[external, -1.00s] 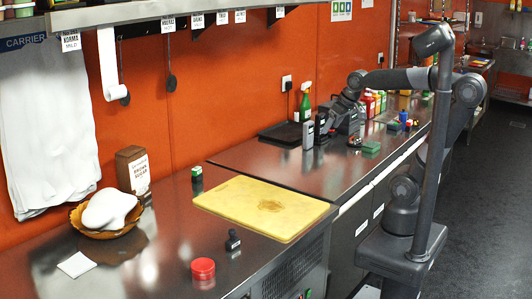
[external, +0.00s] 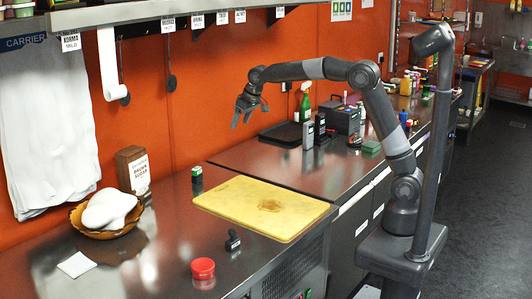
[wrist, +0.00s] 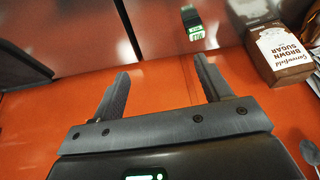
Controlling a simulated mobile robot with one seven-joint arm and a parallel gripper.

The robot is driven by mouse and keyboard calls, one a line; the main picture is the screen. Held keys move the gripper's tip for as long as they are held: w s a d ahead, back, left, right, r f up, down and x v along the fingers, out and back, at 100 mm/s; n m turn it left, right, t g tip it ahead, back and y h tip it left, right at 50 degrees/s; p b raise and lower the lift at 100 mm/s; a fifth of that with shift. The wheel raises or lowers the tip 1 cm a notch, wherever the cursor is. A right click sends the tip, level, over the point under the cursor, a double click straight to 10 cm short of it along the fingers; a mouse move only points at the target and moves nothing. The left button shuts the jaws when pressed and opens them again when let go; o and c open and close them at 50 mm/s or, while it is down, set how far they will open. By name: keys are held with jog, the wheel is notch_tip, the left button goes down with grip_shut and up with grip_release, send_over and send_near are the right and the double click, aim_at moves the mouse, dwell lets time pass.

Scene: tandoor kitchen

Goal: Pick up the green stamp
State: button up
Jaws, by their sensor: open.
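A small dark block with a green band and a white label, which looks like the green stamp (external: 197,174), stands on the steel counter near the orange wall, behind the yellow board. It also shows in the wrist view (wrist: 192,22), beyond the fingers near the top edge. My gripper (external: 247,116) is open and empty, raised above the counter to the right of the block and well apart from it. Its two spread fingers show in the wrist view (wrist: 163,68). A black-handled stamp-like piece (external: 233,240) lies on the front counter.
A yellow cutting board (external: 225,204) lies in front of the block. A brown sugar box (external: 132,170) and a bowl (external: 78,218) stand to the left. A red round tin (external: 203,268) is in front. Bottles and boxes crowd the right-hand counter. The steel around the block is clear.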

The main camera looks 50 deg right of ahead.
send_near(198, 168)
jog(key=shift+n, duration=0.4)
jog(key=x, duration=1.2)
jog(key=shift+c, duration=0.2)
jog(key=c, duration=1)
